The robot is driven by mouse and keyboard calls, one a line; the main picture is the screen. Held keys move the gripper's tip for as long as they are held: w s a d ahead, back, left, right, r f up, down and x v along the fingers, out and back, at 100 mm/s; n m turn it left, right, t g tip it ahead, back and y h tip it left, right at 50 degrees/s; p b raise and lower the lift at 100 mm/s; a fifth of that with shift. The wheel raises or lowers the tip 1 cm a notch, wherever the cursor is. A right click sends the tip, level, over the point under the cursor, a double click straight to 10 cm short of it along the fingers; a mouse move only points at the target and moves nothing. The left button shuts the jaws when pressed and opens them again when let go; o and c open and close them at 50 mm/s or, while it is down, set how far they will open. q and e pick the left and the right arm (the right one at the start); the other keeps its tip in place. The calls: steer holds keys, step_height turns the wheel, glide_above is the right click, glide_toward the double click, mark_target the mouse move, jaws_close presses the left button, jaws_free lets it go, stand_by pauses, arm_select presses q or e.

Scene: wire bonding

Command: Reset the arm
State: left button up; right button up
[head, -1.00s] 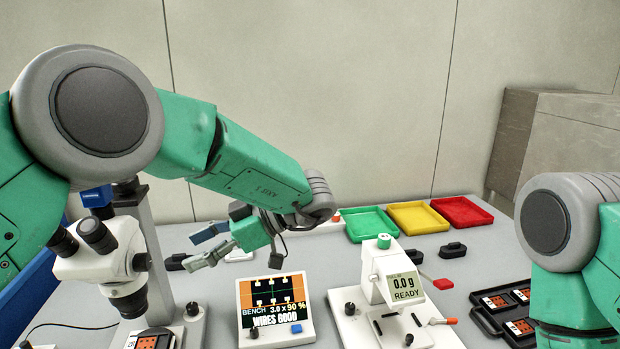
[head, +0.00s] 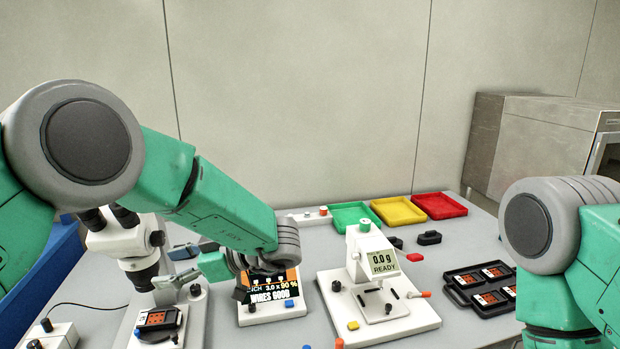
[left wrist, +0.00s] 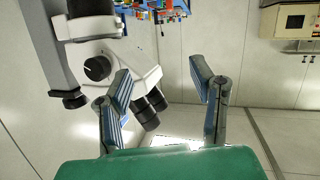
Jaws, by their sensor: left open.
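My left arm reaches across from the left in the head view. Its gripper (head: 174,268) is open and empty, pointing left beside the white microscope (head: 140,262). In the left wrist view the two blue-grey fingers (left wrist: 160,88) stand apart with nothing between them. The microscope (left wrist: 125,55) fills the upper left there, behind the left finger; whether they touch I cannot tell. My left wrist hides the upper part of the bench screen (head: 273,308), which reads "WIRES GOOD". My right arm shows at the right edge, but its gripper is out of view.
A white tester (head: 385,315) reading "0.0 g READY" stands mid-table. Green (head: 352,217), yellow (head: 398,211) and red (head: 440,206) trays lie at the back. A black carrier (head: 458,293) with several orange parts lies right. An orange part (head: 158,318) sits beneath the microscope.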

arm_select(q)
steer(key=a+f+m+t+h, duration=0.1)
steer(key=a+f+m+t, duration=0.25)
steer(key=f, duration=0.25)
steer(key=a+f+m+t+h, duration=0.2)
steer(key=a+f+m+t, duration=0.1)
steer(key=f+m+t, duration=0.25)
steer(key=s+f+m+h, duration=0.5)
steer(key=s+f, duration=0.1)
steer(key=f, duration=0.5)
steer(key=s+d+f+m+g+h, duration=0.1)
steer(key=s+f+m+g+h, duration=0.3)
steer(key=s, duration=1.2)
steer(key=s+d+f+m+g+h, duration=0.1)
steer(key=s+f+g+h, duration=0.3)
steer(key=s, duration=1.2)
step_height(320, 180, down, 11)
steer(key=w+d+m+y+b, duration=0.1)
steer(key=w+b, duration=0.1)
steer(key=b, duration=1)
steer(key=shift+w+d+g, duration=0.2)
steer(key=shift+w+g, duration=0.1)
steer(key=shift+w, duration=0.05)
